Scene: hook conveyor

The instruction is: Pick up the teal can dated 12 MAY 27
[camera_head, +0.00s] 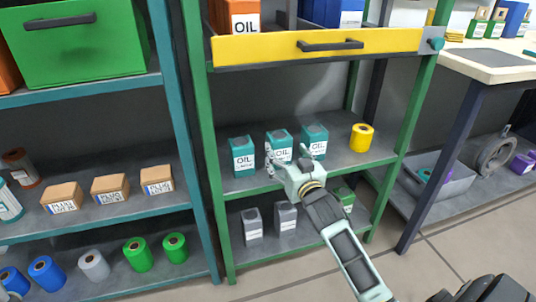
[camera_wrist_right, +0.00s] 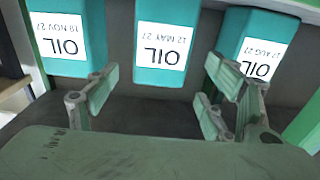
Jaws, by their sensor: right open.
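Three teal oil cans stand in a row on the green rack's middle shelf. The can dated 12 MAY 27 is the middle one (camera_head: 279,141); its upside-down label shows in the right wrist view (camera_wrist_right: 162,47). Its neighbours there are the cans dated 18 NOV 27 (camera_wrist_right: 67,38) and 17 AUG 27 (camera_wrist_right: 258,45). My right gripper (camera_head: 290,159) is open in front of the middle can and hides part of it. In the wrist view its fingers (camera_wrist_right: 164,83) are spread and empty, short of that can. My left gripper is not in view.
A yellow can (camera_head: 361,137) stands right of the teal cans on the shelf (camera_head: 340,160). The yellow drawer (camera_head: 390,42) hangs above. Grey cans (camera_head: 286,215) stand below. Green rack posts (camera_head: 205,150) flank the shelf. The neighbouring teal cans leave narrow gaps beside the middle one.

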